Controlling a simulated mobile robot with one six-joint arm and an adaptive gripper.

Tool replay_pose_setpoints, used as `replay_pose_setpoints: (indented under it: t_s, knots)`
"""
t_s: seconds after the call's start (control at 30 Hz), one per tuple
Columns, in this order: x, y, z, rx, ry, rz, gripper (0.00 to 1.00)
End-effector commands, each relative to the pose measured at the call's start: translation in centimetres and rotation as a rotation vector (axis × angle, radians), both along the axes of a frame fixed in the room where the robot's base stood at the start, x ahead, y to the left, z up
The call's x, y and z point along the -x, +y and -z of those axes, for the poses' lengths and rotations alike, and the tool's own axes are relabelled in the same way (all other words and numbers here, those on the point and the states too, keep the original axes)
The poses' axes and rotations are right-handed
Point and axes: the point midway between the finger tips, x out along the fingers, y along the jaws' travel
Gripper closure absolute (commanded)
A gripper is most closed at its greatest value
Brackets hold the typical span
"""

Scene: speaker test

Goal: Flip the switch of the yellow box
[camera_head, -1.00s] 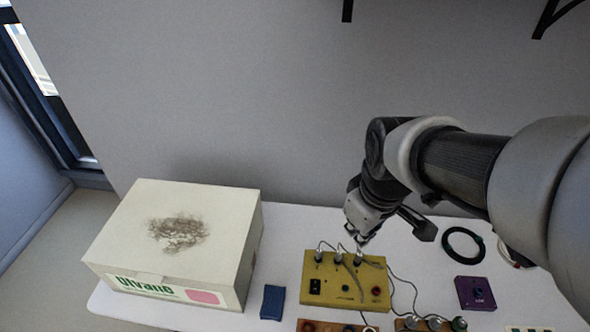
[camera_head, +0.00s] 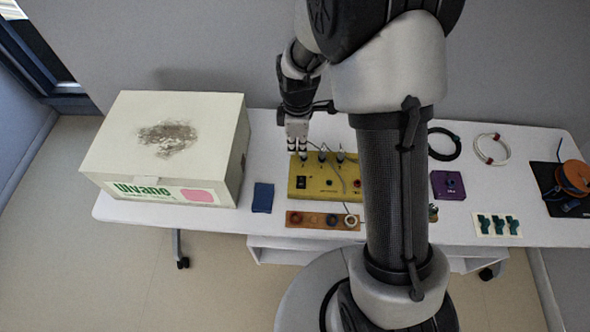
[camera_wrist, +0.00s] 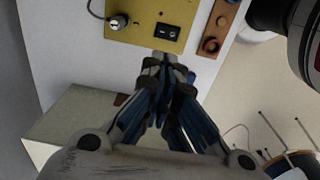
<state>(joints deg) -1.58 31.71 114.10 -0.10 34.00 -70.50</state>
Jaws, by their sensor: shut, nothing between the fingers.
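The yellow box (camera_head: 322,192) lies on the white table. Its black rocker switch (camera_head: 301,183) is at the left of its top face. Plugs with cables stand along the box's back edge. My gripper (camera_head: 298,151) is shut and empty, pointing down over the box's back left part. In the wrist view the closed fingertips (camera_wrist: 166,62) are close to the box's edge. The switch (camera_wrist: 167,31) shows just beyond them on the yellow face (camera_wrist: 150,14). I cannot tell whether the fingertips touch the box; they appear apart from the switch.
A large white carton (camera_head: 165,150) stands at the left of the table. A small blue block (camera_head: 263,198) lies between it and the yellow box. An orange strip with sockets (camera_head: 309,219) lies in front. A purple box (camera_head: 448,186) sits to the right, past my arm.

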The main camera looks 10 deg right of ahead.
Motion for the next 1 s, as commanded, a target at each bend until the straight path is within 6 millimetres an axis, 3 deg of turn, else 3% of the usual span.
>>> replay_pose_setpoints:
  t_s: [0.2, 0.33, 0.8, 1.0]
  knots:
    - [0.1, 0.0, 0.2, 0.000, 0.001, 0.002, 1.00]
    - [0.1, 0.0, 1.5, 0.000, 0.004, 0.002, 1.00]
    - [0.1, 0.0, 11.1, 0.000, 0.002, 0.003, 1.00]
    - [0.0, 0.0, 13.4, 0.000, 0.001, 0.003, 1.00]
